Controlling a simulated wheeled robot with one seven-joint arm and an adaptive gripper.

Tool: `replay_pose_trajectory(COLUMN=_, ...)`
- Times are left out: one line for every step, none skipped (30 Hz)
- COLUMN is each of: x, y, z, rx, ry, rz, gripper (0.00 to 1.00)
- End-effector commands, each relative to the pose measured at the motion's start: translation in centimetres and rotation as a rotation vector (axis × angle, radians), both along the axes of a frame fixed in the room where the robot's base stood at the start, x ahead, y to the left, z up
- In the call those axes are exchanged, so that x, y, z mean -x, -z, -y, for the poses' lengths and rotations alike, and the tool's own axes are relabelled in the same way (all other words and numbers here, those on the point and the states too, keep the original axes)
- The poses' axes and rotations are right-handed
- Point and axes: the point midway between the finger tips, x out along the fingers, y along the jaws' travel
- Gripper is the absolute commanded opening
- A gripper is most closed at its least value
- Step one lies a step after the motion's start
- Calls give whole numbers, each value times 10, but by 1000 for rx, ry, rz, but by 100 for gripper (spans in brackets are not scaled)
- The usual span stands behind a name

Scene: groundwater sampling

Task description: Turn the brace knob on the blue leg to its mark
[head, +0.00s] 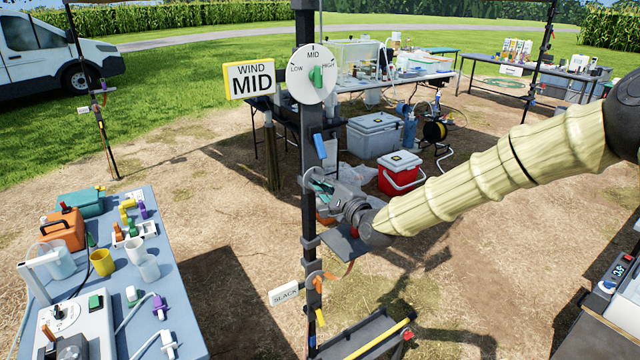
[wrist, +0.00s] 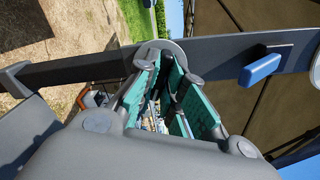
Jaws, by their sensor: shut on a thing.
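The blue leg is a dark upright post (head: 309,222) with a blue tag (head: 320,146); in the wrist view the tag (wrist: 261,69) sits right of my fingers. A white dial (head: 312,62) marked LOW, MID and HIGH is high on the post, with a green pointer (head: 317,77) near its middle. My gripper (head: 318,187) is at a grey disc (head: 306,181) below the tag. In the wrist view, the teal-padded fingers (wrist: 170,88) reach to that disc (wrist: 164,46) and are shut on the brace knob, which they mostly hide. I cannot read its angle or mark.
A yellow-edged sign (head: 250,80) beside the dial reads WIND MID. A SLACK tag (head: 285,293) and an orange lever (head: 318,279) are lower on the post. A blue-grey table (head: 185,312) with containers stands left. A red cooler (head: 401,177) stands behind my arm.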

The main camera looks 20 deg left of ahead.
Motion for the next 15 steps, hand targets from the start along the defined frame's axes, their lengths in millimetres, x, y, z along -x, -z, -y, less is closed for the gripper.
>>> replay_pose_trajectory(x=-1, y=1, z=2, rx=-31, ry=3, rz=-38, gripper=0)
replay_pose_trajectory(x=-1, y=1, z=2, rx=-48, ry=2, rz=-61, gripper=0)
replay_pose_trajectory(x=-1, y=1, z=2, rx=-72, ry=3, rz=-90, gripper=0)
replay_pose_trajectory(x=-1, y=2, z=2, rx=-91, ry=3, rz=-115, gripper=0)
replay_pose_trajectory(x=-1, y=3, z=1, rx=-108, ry=2, rz=-139, gripper=0)
replay_pose_trajectory(x=-1, y=2, z=2, rx=-132, ry=3, rz=-168, gripper=0)
replay_pose_trajectory(x=-1, y=3, z=2, rx=-153, ry=3, rz=-194, gripper=0)
replay_pose_trajectory(x=-1, y=4, z=1, rx=-171, ry=2, rz=-219, gripper=0)
replay_pose_trajectory(x=-1, y=3, z=2, rx=-199, ry=3, rz=-252, gripper=0)
replay_pose_trajectory(x=-1, y=4, z=2, rx=-218, ry=3, rz=-278, gripper=0)
replay_pose_trajectory(x=-1, y=4, z=1, rx=-239, ry=1, rz=-306, gripper=0)
replay_pose_trajectory(x=-1, y=4, z=2, rx=-267, ry=2, rz=-339, gripper=0)
replay_pose_trajectory(x=-1, y=4, z=2, rx=-289, ry=2, rz=-368, gripper=0)
replay_pose_trajectory(x=-1, y=5, z=2, rx=-311, ry=3, rz=-397, gripper=0)
replay_pose_trajectory(x=-1, y=5, z=2, rx=-340, ry=3, rz=-433, gripper=0)
